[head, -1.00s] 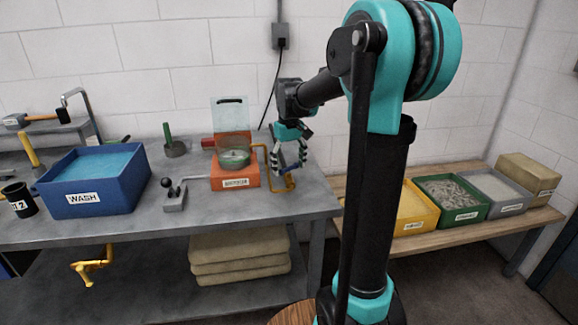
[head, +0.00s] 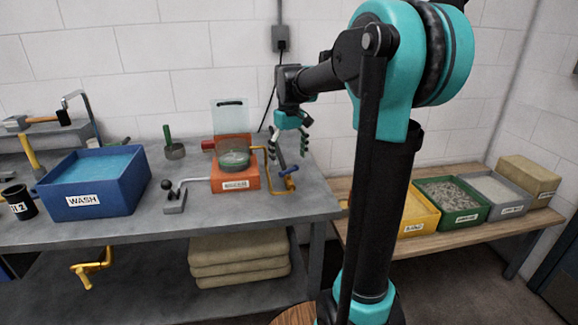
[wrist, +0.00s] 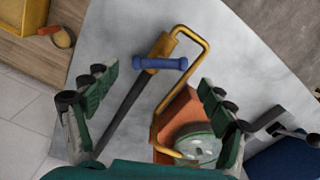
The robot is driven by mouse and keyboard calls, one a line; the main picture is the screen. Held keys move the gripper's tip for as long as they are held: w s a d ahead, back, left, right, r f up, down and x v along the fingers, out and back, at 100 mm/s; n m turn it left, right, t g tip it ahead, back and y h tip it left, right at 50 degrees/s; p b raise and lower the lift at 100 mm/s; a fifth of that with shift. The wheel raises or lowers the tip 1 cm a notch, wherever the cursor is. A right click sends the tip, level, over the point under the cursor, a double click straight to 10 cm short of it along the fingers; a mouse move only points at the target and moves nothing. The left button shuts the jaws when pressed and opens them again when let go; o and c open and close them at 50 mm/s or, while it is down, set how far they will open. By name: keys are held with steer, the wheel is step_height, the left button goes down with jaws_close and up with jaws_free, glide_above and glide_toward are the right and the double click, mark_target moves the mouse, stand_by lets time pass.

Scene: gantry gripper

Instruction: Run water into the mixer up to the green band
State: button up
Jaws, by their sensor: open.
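The mixer (head: 235,178) is an orange block on the grey bench with a clear bowl (head: 233,157) on top; green shows in the bowl. The bowl also shows in the wrist view (wrist: 196,150). I cannot tell the water level. A yellow pipe (head: 266,170) bends beside the mixer and over the bowl. A blue tap handle (head: 289,170) sits on the pipe at the right, and shows in the wrist view (wrist: 168,63) lying crosswise. My gripper (head: 290,152) is open and empty above the handle, its fingers (wrist: 156,88) apart.
A lever with a black knob (head: 169,183) stands left of the mixer. A blue wash tub (head: 95,195) is further left. A small pot with a green handle (head: 174,152) is behind. Labelled bins (head: 452,206) fill the right-hand wooden bench.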

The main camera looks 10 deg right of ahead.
step_height(320, 180, up, 8)
steer(key=shift+f, duration=0.25)
stand_by(7.4)
